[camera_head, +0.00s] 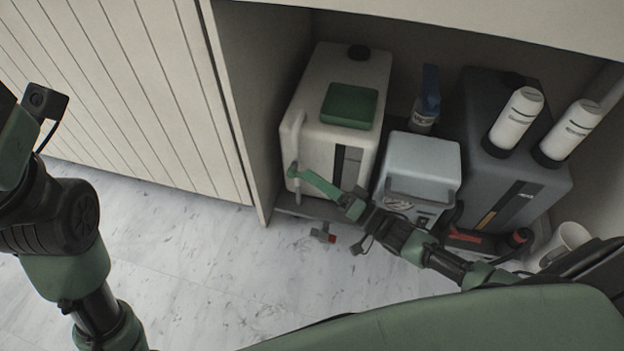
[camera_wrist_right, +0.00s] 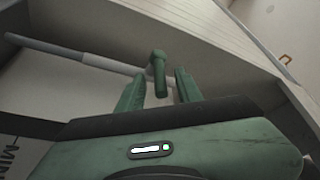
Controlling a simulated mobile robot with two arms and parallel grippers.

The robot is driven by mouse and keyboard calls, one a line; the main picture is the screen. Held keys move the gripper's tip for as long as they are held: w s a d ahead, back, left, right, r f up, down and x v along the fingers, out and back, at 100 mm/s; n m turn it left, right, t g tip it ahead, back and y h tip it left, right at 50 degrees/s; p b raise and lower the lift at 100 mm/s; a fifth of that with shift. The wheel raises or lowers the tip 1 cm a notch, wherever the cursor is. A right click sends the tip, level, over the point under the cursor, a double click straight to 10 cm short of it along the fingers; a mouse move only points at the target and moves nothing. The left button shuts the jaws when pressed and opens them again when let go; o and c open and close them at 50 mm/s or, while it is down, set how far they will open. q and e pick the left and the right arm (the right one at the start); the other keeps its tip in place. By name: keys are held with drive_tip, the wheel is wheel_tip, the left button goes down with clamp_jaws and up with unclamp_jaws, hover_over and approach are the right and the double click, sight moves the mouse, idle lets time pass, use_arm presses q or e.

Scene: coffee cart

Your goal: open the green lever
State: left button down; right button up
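The green lever (camera_wrist_right: 157,70) sits on a valve at the end of a thin pale pipe in the right wrist view. Its handle points down between the two fingers. My right gripper (camera_wrist_right: 159,86) is open, with a finger on each side of the lever and a visible gap to each. In the head view my right gripper (camera_head: 303,180) reaches the front left of the white canister (camera_head: 338,90); the lever cannot be told apart from the fingers there. My left arm shows at the left edge, but its fingers are out of view.
A grey box (camera_head: 421,160), a dark tank (camera_head: 530,190) and a blue-topped bottle (camera_head: 425,110) stand right of the canister. A small red-handled fitting (camera_head: 322,233) shows below it.

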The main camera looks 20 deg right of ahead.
drive_tip(key=shift+w+a+r, duration=0.1)
drive_tip(key=shift+w+a, duration=0.2)
drive_tip(key=shift+w, duration=0.05)
clamp_jaws()
idle(1.2)
